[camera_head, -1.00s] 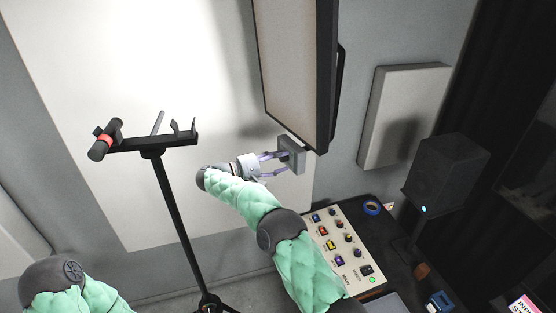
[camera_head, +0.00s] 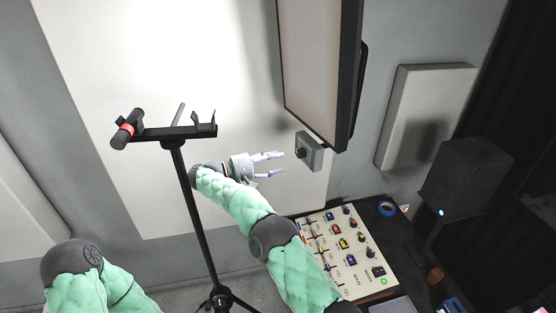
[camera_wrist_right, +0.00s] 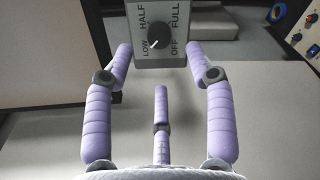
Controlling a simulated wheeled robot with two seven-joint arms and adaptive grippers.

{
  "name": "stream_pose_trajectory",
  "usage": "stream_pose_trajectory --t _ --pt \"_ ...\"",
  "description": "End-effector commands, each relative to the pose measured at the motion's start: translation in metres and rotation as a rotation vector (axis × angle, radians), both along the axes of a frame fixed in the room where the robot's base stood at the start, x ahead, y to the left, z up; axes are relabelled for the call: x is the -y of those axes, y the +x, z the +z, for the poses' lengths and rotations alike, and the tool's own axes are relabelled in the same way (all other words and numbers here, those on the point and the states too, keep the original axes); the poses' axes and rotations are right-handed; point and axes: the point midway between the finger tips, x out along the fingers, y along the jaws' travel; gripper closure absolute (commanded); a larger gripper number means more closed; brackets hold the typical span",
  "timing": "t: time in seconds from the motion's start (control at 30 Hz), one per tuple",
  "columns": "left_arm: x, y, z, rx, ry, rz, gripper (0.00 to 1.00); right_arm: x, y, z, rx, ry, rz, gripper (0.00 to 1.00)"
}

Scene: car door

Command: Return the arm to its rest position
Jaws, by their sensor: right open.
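My right arm reaches up from the bottom centre in the head view. Its right gripper (camera_head: 280,163) has its pale purple fingers spread and empty, a little left of a grey switch box (camera_head: 311,151) at the lower corner of the framed panel. In the right wrist view the box (camera_wrist_right: 162,30) shows a black knob (camera_wrist_right: 160,35) and the labels LOW, HALF, FULL and OFF; the knob's white mark points towards LOW. The open fingers do not hold the knob. My left arm shows at the bottom left, its gripper out of view.
A black stand (camera_head: 186,215) with a crossbar rises left of my right arm. The framed panel (camera_head: 320,65) hangs above the box. A control panel (camera_head: 345,245) with coloured knobs, a blue tape roll (camera_head: 387,209) and a speaker (camera_head: 465,175) are at the right.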

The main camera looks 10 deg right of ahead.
Motion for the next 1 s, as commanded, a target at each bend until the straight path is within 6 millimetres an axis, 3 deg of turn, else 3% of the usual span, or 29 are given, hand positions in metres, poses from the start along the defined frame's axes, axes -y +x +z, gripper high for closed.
stream_pose_trajectory --t 0.33,0.47,0.57,0.77,1.0 --pt "0.000 0.000 -0.001 0.000 0.000 0.000 0.60 0.001 0.001 -0.003 -0.006 0.003 0.002 0.45" --pt "0.000 0.000 -0.010 0.000 0.000 0.000 0.60 0.007 0.006 -0.030 -0.047 0.032 0.028 0.45" --pt "0.000 0.000 -0.023 0.000 0.000 0.000 0.60 0.014 0.013 -0.073 -0.113 0.087 0.068 0.45" --pt "0.000 0.000 -0.055 0.000 0.000 0.000 0.60 0.029 0.015 -0.196 -0.282 0.269 0.160 0.45" --pt "0.000 0.000 -0.094 0.000 0.000 0.000 0.60 0.034 -0.017 -0.350 -0.453 0.557 0.223 0.45"
